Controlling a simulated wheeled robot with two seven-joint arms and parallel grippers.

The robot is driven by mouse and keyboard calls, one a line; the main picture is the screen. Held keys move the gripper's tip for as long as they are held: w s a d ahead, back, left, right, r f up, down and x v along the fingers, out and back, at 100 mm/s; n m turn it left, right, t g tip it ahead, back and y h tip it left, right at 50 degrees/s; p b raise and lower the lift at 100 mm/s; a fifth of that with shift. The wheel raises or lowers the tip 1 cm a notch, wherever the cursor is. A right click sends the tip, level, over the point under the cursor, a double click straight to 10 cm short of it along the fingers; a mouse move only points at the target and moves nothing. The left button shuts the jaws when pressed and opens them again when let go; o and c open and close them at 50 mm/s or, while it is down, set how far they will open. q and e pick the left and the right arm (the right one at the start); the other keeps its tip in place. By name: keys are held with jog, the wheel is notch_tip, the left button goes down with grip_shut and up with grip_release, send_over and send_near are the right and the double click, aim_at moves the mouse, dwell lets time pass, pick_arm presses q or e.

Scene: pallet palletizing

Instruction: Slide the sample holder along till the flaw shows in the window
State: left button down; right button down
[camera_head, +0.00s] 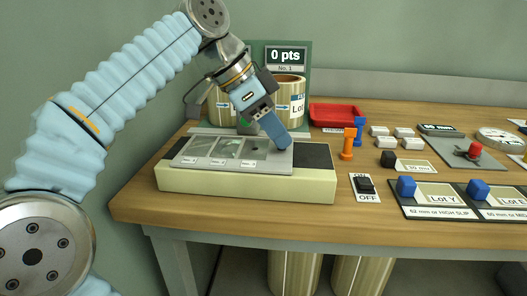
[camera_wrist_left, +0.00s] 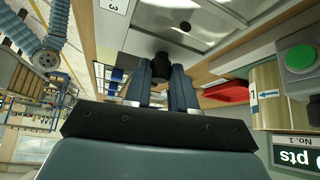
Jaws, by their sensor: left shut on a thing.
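The sample holder (camera_head: 272,166), a flat grey plate with several labelled panes, lies on a cream base (camera_head: 245,188) with dark ends, at the left of the table. It also shows upside down in the left wrist view (camera_wrist_left: 150,42). A small dark spot shows on one pane near my gripper. My left gripper (camera_head: 283,146) reaches down to the holder's right part. In the left wrist view its fingers (camera_wrist_left: 160,75) are shut on a black knob (camera_wrist_left: 161,62) at the holder's edge. In the head view the fingers hide this knob. My right gripper is out of view.
Behind stand two striped rolls (camera_head: 288,98) with arrow labels, a score sign (camera_head: 287,55) reading 0 pts, and a red tray (camera_head: 334,114). An orange post (camera_head: 348,143), an OFF switch (camera_head: 365,185) and blue-knobbed lot plates (camera_head: 435,198) stand to the right.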

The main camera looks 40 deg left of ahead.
pick_arm(q)
jog(key=shift+s+a, duration=0.2)
jog(key=shift+a, duration=0.15)
dwell(0.5)
jog(key=c, duration=0.8)
grip_release()
jog(key=shift+c, duration=0.2)
jog(key=p+v, duration=0.3)
jog(key=v, duration=0.9)
